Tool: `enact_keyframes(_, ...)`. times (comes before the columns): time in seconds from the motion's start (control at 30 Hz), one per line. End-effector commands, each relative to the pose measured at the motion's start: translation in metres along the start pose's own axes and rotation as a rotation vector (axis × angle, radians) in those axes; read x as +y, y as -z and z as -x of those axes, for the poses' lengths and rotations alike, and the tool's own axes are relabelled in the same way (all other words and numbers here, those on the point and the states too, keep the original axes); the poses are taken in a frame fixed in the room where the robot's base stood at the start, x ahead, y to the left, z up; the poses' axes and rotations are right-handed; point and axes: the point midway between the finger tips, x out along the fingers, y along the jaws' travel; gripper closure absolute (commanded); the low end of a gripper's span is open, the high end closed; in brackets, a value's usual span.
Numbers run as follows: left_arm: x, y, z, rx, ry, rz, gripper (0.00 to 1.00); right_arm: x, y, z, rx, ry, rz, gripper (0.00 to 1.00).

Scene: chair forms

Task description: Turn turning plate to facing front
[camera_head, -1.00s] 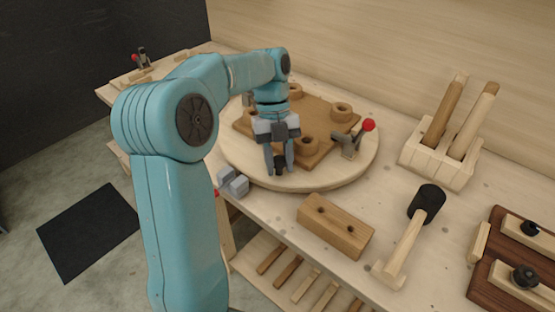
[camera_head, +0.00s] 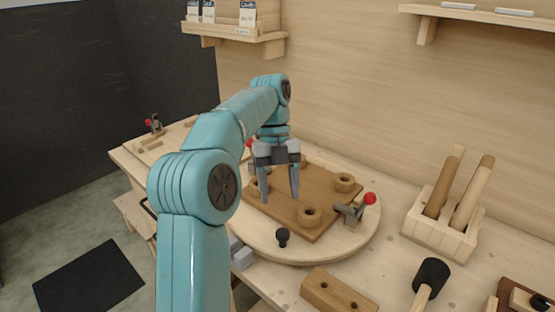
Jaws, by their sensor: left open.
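The turning plate (camera_head: 353,235) is a round light-wood disc on the workbench. A brown wooden board (camera_head: 300,185) with several raised round rings lies on it. A black knob (camera_head: 283,237) stands at the plate's near edge. A toggle clamp with a red tip (camera_head: 352,213) sits at its right edge, and another red tip shows at the far left, partly behind my arm. My left gripper (camera_head: 279,198) points down over the board, its fingers apart and empty, just behind the knob. My right gripper is not in view.
A tool holder with two wooden handles (camera_head: 441,225) stands at right. A mallet (camera_head: 430,277) and a drilled wooden block (camera_head: 337,292) lie near the front. Grey blocks (camera_head: 241,255) sit beside the plate. Shelves (camera_head: 235,32) hang above.

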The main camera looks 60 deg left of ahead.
Motion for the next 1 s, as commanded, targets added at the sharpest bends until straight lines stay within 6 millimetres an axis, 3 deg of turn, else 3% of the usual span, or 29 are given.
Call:
enact_keyframes(0.03,-0.001,0.001,0.016,-0.002,0.001,0.0,0.4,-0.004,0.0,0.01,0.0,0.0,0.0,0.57)
enact_keyframes(0.17,0.0,0.002,0.04,0.0,-0.001,0.001,0.4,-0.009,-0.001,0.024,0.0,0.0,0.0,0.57)
enact_keyframes(0.3,0.0,0.001,0.05,0.002,-0.002,0.0,0.4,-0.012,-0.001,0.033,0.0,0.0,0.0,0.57)
enact_keyframes(1.0,0.0,0.0,0.052,0.002,-0.001,0.0,0.4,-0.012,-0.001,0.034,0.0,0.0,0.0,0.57)
